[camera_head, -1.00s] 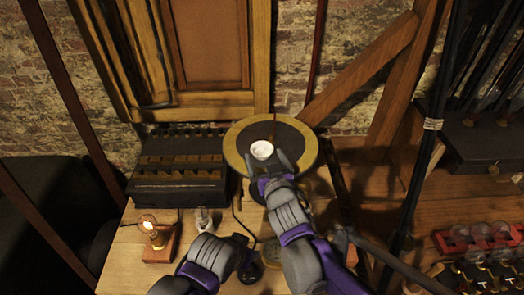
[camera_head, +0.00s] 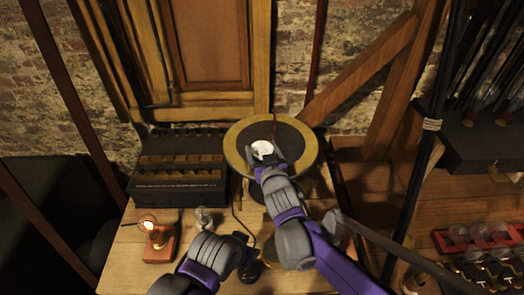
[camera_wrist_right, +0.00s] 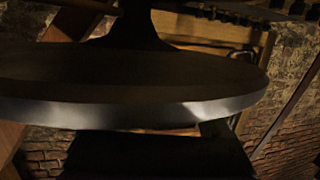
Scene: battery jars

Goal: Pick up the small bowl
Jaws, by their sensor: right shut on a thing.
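The small white bowl (camera_head: 262,148) shows in the head view at the middle of the round stand with a dark top and a yellow rim (camera_head: 236,158). My right gripper (camera_head: 268,166) reaches in from below and is shut on the near side of the bowl. I cannot tell whether the bowl is clear of the stand. The right wrist view shows a dark disc with a pale rim (camera_wrist_right: 110,115) and dark gripper parts (camera_wrist_right: 160,155) below it; the bowl is not clear there. My left gripper (camera_head: 248,260) is low over the table, its jaws unclear.
A black box with rows of wooden parts (camera_head: 178,172) stands left of the round stand. A lit bulb on a wooden block (camera_head: 160,244) and a small glass bulb (camera_head: 203,219) stand in front of it. Red racks (camera_head: 478,236) are at the far right.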

